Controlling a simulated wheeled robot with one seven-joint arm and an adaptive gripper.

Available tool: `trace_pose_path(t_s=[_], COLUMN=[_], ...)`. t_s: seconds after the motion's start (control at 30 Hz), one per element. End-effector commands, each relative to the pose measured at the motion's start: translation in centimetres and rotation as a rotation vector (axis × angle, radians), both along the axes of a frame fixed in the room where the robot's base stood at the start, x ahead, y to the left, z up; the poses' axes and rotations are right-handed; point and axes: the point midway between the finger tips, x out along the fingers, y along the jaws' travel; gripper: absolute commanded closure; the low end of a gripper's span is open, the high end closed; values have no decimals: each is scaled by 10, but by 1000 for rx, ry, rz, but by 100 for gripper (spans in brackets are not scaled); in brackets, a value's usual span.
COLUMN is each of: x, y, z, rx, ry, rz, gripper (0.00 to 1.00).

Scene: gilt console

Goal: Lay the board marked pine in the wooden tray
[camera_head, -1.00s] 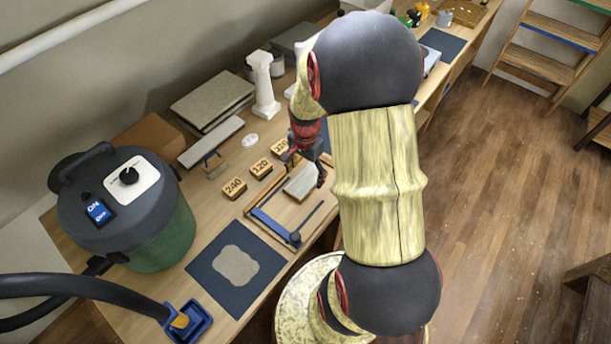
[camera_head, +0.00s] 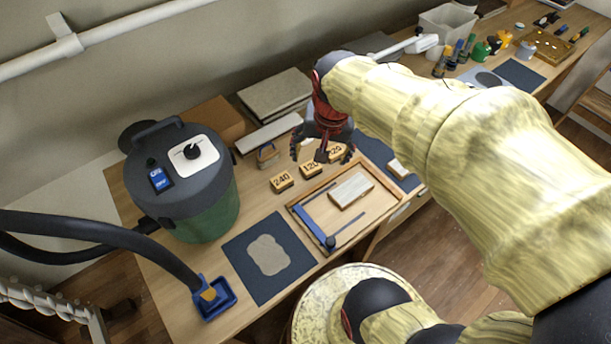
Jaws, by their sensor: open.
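A wooden tray (camera_head: 310,234) with a thin raised rim lies on the bench. A pale rectangular board (camera_head: 350,190) lies in its right part; no marking is legible on it, so I cannot tell if it says pine. A blue bar (camera_head: 313,225) and a thin dark-blue rod (camera_head: 350,229) with a round knob are also in the tray. My gripper (camera_head: 320,155) is open, fingers spread and empty, behind the tray and above the numbered blocks. It is apart from the board.
Blocks marked 240 (camera_head: 282,181), 120 (camera_head: 311,168) and a partly hidden third (camera_head: 336,152) stand behind the tray. A green-and-grey vacuum (camera_head: 190,185) stands left. A dark mat (camera_head: 235,262) lies in front. A small pale block (camera_head: 399,169) lies right of the tray.

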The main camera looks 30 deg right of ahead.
Motion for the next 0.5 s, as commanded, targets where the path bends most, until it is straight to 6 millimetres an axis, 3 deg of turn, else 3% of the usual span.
trace_pose_path(t_s=[0.03, 0.2, 0.33, 0.5], x=[-11, -49, -69, -76], y=[27, 82, 102, 108], z=[19, 54, 63, 65], rx=[-33, -132, -178, -196], ry=[-45, -151, -197, -213], rz=[134, 502, 658, 716], gripper=[26, 26, 26, 26])
